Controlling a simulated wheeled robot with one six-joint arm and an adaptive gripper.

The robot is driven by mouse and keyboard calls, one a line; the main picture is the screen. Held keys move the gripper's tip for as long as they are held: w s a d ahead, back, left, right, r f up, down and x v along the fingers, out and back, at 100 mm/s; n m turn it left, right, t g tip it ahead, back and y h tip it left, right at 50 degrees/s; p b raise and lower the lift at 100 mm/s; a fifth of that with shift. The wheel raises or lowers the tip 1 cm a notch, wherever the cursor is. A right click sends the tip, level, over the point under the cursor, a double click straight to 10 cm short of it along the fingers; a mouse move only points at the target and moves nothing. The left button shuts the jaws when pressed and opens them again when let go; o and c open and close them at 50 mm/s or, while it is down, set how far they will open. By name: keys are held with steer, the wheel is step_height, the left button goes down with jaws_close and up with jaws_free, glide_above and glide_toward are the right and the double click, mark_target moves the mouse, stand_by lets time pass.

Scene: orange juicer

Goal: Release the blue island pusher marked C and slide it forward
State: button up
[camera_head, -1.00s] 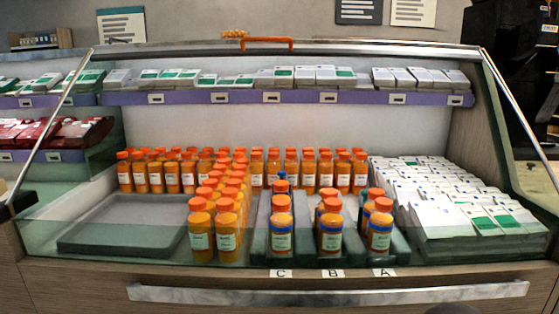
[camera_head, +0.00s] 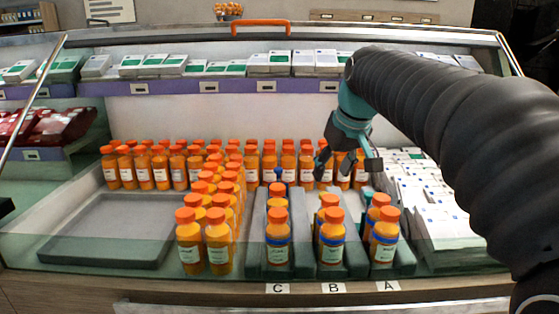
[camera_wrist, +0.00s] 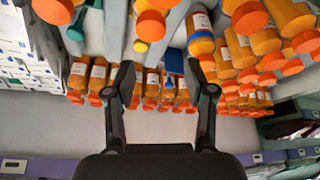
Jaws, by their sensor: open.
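The label C (camera_head: 277,288) is on the front edge, below the left lane. An orange juice bottle (camera_head: 277,237) stands at the front of that lane. The blue pusher (camera_head: 279,173) shows only as a small blue piece behind the bottles; the rest is hidden. What looks like the same pusher is a blue block (camera_wrist: 174,62) in the wrist view, past the fingertips. My gripper (camera_head: 347,165) is open and empty, pointing down above and behind lanes B and A, right of the pusher. In the wrist view my gripper (camera_wrist: 160,76) has its fingers spread, apart from the pusher.
Lanes B (camera_head: 333,288) and A (camera_head: 386,286) hold more bottles. Loose bottles (camera_head: 217,240) stand left of lane C, and a row of bottles stands behind. White cartons (camera_head: 437,215) fill the right. A grey tray (camera_head: 95,255) at left is empty. A shelf (camera_head: 235,87) runs above.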

steer(key=w+a+r+n+p, duration=0.1)
steer(key=w+a+r, duration=0.1)
steer(key=w, duration=0.4)
steer(key=w+a+r+n+p, duration=0.1)
steer(key=w+a+r, duration=0.1)
steer(key=w, duration=0.5)
steer(key=n+g+y+p, duration=0.1)
steer(key=n+y+p, duration=0.1)
steer(key=n, duration=0.1)
glide_toward(279, 169)
steer(key=b+x, duration=0.2)
steer(key=x, duration=0.6)
steer(key=shift+w+a+f+b, duration=0.2)
steer(key=shift+f+b, duration=0.1)
steer(key=shift+b, duration=0.05)
jaws_close()
